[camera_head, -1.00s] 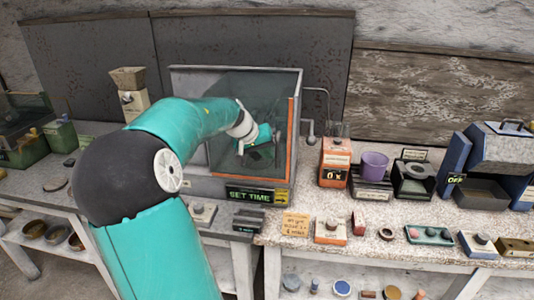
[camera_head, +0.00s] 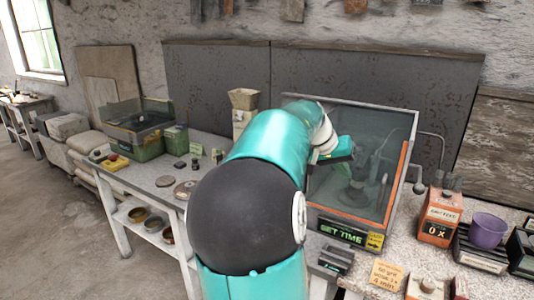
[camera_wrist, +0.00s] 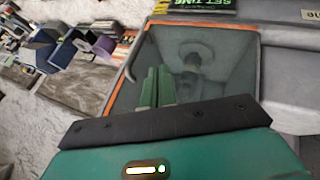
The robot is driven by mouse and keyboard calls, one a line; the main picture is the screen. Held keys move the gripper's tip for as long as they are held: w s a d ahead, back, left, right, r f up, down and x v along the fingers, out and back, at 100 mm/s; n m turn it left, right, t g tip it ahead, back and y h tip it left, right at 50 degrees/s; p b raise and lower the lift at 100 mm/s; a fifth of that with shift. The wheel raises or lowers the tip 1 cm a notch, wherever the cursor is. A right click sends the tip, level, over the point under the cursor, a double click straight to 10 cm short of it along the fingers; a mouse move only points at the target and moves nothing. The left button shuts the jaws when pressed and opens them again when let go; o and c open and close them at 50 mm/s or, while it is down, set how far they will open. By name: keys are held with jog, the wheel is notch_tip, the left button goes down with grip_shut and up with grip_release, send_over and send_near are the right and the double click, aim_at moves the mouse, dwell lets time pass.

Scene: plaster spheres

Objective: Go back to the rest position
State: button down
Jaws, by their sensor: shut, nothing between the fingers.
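My teal arm reaches from the bottom of the head view to a glass-sided box (camera_head: 402,165) with an orange edge strip. My gripper is at the box's left part in the head view, its fingertips hard to make out there. In the wrist view my gripper (camera_wrist: 157,86) shows as two green fingers together, with nothing between them. Behind them is the box's grey inside with a round fixture (camera_wrist: 196,58). I cannot tell whether the fingers are inside the box or in front of it.
A "SET TIME" display (camera_head: 342,231) is at the box's front. To the right are an orange device (camera_head: 440,215) and a purple cup (camera_head: 487,231). A beige hopper (camera_head: 244,100) stands left of the box, and a green tank (camera_head: 138,128) farther left. Open floor lies at the lower left.

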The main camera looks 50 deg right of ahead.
jog(key=shift+w, duration=0.1)
jog(key=w+a+f+n+t+y, duration=0.1)
jog(key=w+a+f+n+t, duration=0.15)
jog(key=w+a, duration=0.45)
jog(key=w+a+f+n+t+y, duration=0.1)
jog(key=w+a+n+t, duration=0.15)
jog(key=a, duration=0.85)
jog(key=w+a+f+n+t+y, duration=0.25)
jog(key=w+a, duration=0.25)
jog(key=a, duration=0.4)
jog(key=s+a+f+n+t+y, duration=0.1)
jog(key=a+n, duration=0.3)
jog(key=a, duration=0.9)
jog(key=s+a+f+n+t, duration=0.1)
jog(key=s+a+n, duration=0.3)
jog(key=a, duration=0.9)
jog(key=shift+a+y, duration=0.2)
jog(key=shift+y, duration=0.15)
jog(key=shift+s+d, duration=0.15)
jog(key=shift+d, duration=0.1)
